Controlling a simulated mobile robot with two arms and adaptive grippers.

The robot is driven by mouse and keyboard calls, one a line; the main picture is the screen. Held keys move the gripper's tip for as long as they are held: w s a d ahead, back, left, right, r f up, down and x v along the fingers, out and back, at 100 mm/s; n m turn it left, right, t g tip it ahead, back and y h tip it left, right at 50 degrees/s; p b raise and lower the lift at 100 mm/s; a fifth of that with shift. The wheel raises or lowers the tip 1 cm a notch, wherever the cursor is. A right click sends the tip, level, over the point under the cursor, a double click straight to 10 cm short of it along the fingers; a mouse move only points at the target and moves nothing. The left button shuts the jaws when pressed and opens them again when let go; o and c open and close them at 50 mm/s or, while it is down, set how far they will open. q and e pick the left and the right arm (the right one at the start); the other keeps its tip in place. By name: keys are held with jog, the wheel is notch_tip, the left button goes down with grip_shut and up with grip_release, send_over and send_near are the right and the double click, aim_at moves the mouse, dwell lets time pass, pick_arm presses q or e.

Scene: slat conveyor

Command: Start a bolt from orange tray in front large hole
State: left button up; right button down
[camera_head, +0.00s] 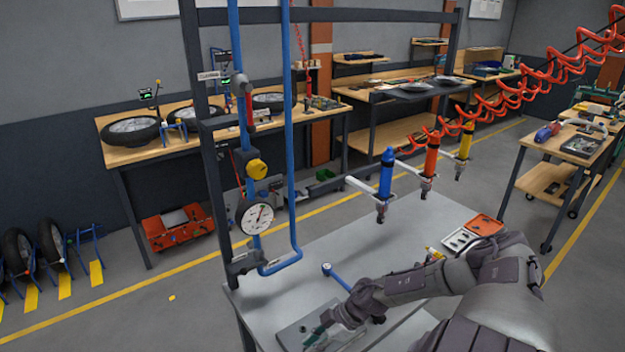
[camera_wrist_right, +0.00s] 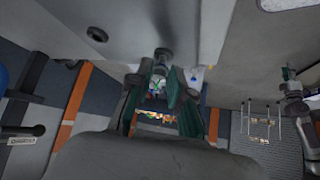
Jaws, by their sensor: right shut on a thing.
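The orange tray (camera_head: 485,225) lies at the right end of the grey bench, with small dark pieces in it. A grey plate (camera_head: 293,335) lies at the bench's near left; it shows as a grey block with dark round features in the wrist view (camera_wrist_right: 130,25). My right gripper (camera_head: 318,337) is low over this plate. In the wrist view its green-padded fingers (camera_wrist_right: 160,82) are shut on a small bolt-like piece (camera_wrist_right: 161,62), its end close to the plate. I cannot tell whether it sits in a hole. My left gripper is not identifiable.
A blue-handled tool (camera_head: 340,280) lies behind my right gripper. A white tray (camera_head: 460,239) sits beside the orange one. Blue (camera_head: 386,175), orange (camera_head: 430,160) and yellow (camera_head: 465,142) tools hang above the bench. A blue pipe frame with a gauge (camera_head: 256,216) stands left.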

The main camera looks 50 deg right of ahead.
jog(key=shift+s+a+m+t+h, duration=0.2)
jog(key=shift+m+t+h, duration=0.2)
jog(key=shift+m, duration=0.4)
jog(key=shift+m+t+h, duration=0.3)
jog(key=shift+m+h, duration=0.1)
jog(key=shift+m, duration=0.3)
jog(key=shift+s+a+m+t+h, duration=0.15)
jog(key=shift+m+t+h, duration=0.25)
jog(key=shift+m+h, duration=0.85)
jog(key=shift+m+y, duration=0.25)
jog(key=c, duration=1)
grip_release()
